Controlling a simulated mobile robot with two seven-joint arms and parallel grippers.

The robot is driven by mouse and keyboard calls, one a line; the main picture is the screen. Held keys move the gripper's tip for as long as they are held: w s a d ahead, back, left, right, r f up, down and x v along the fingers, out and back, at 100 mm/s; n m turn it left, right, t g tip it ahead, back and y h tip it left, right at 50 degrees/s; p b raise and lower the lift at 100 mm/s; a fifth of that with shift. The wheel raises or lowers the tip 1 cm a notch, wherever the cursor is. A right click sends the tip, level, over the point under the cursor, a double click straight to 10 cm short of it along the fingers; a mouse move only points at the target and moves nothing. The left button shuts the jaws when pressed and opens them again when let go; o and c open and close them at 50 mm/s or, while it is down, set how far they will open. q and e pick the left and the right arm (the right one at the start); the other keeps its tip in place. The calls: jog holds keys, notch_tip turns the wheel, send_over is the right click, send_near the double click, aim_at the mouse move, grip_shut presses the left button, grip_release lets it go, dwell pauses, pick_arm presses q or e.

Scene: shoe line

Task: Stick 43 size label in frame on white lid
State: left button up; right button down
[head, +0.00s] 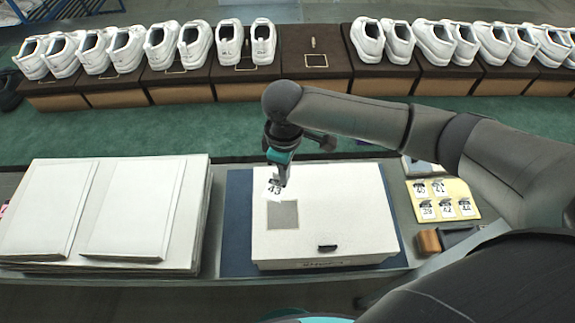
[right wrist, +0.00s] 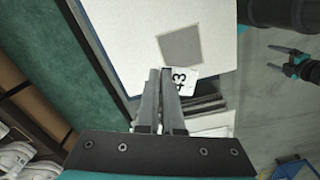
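The 43 size label (head: 274,189) is a small white tag with a dark top. My right gripper (head: 280,180) is shut on it, above the white lid (head: 350,210). A grey square frame (head: 284,215) is on the left part of the lid, just below the label in the head view. In the right wrist view, the fingertips (right wrist: 164,72) pinch the label (right wrist: 181,80) beside the grey frame (right wrist: 181,46). Whether the label touches the lid cannot be told. My left gripper (right wrist: 294,64) is open and empty at the right of the right wrist view.
A yellow card (head: 443,201) with several other size labels lies right of the box. A brown-ended block (head: 429,241) lies below it. Stacked white lids (head: 100,210) stand at left. Several white shoes line the brown rack (head: 240,75) at the back.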

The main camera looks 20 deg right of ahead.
aim_at(288, 205)
pick_arm(q)
notch_tip(288, 205, up, 5)
jog(key=p, duration=0.4)
pick_arm(e)
jog(key=f+n, duration=0.1)
jog(key=s+f+n+b, duration=0.1)
jog(key=n, duration=0.1)
jog(key=f+n+b, duration=0.1)
jog(key=f, duration=0.1)
jog(key=shift+s, duration=0.35)
pick_arm(q)
notch_tip(288, 205, down, 7)
jog(key=b, duration=0.5)
jog(key=shift+w+d, duration=0.25)
pick_arm(e)
notch_tip(288, 205, down, 4)
jog(key=shift+f, duration=0.15)
pick_arm(q)
jog(key=shift+f+b, duration=0.2)
jog(key=shift+b, duration=0.2)
pick_arm(e)
jog(key=shift+f, duration=0.45)
jog(key=c, duration=1)
grip_release()
